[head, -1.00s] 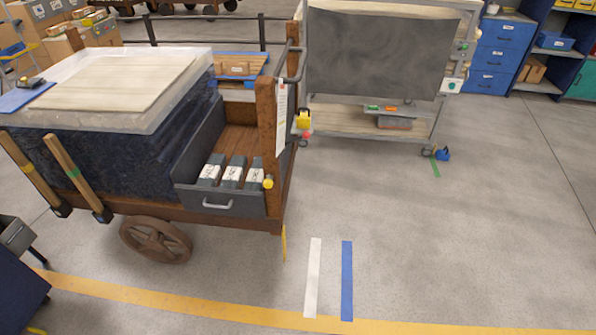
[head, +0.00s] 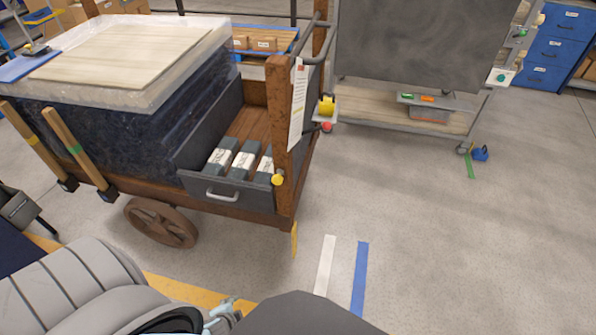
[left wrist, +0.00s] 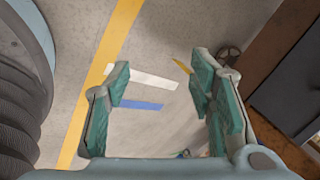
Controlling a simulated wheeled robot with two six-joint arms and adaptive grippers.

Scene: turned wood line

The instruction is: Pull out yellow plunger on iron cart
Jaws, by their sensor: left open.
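The brown iron cart (head: 285,130) stands left of centre in the head view. A small round yellow plunger (head: 277,179) sits low on its corner post, beside the grey drawer (head: 228,198). My left gripper is mostly hidden behind my arm in the head view, with a small part (head: 222,313) showing at the bottom edge, apart from the cart and well below the plunger. In the left wrist view my left gripper (left wrist: 164,72) is open, with green pads and only floor between the fingers. I cannot make out the plunger in that view. My right gripper is not in view.
A yellow block (head: 326,105) with a red knob below it is on the far side of the post. A grey trolley (head: 405,115) stands behind. Wooden stakes (head: 62,153) lean on the cart's left.

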